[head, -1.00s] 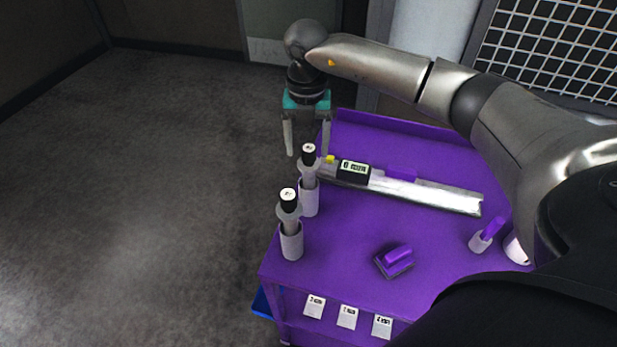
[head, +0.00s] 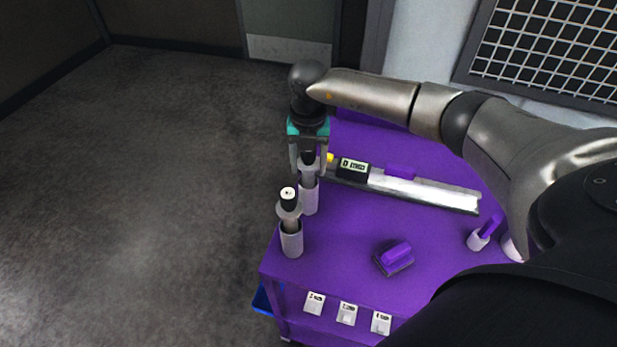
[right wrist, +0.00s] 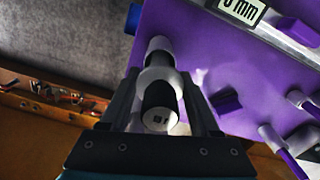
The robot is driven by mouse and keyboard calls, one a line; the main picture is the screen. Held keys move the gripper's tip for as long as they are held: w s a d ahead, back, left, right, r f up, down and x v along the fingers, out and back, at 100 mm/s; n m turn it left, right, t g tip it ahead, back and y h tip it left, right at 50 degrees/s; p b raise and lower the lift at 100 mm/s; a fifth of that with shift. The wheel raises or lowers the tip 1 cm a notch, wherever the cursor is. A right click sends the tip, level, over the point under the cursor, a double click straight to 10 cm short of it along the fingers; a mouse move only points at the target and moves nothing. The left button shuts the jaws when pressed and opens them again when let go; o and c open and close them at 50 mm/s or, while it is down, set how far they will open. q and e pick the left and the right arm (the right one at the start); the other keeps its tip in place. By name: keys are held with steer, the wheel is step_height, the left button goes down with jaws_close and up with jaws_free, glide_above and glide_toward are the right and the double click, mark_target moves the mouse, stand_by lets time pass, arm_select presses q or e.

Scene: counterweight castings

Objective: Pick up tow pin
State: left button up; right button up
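Two tow pins with black tops and grey collars stand upright in pale grey sleeves along the left edge of the purple cart. The far tow pin (head: 308,174) is under my right gripper (head: 308,170). The near tow pin (head: 289,205) stands apart, nearer the front. My right gripper points down, open, with a finger on each side of the far pin's black top. In the right wrist view the black top (right wrist: 160,98) lies between the two fingers (right wrist: 158,108), with gaps visible. My left gripper is not in view.
Open floor lies left.

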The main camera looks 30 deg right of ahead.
jaws_close()
steer(key=shift+w+r, duration=0.15)
steer(key=shift+r, duration=0.1)
steer(key=shift+r, duration=0.45)
step_height(320, 180, up, 19)
steer(key=b, duration=0.1)
stand_by(0.4)
steer(key=shift+f, duration=0.1)
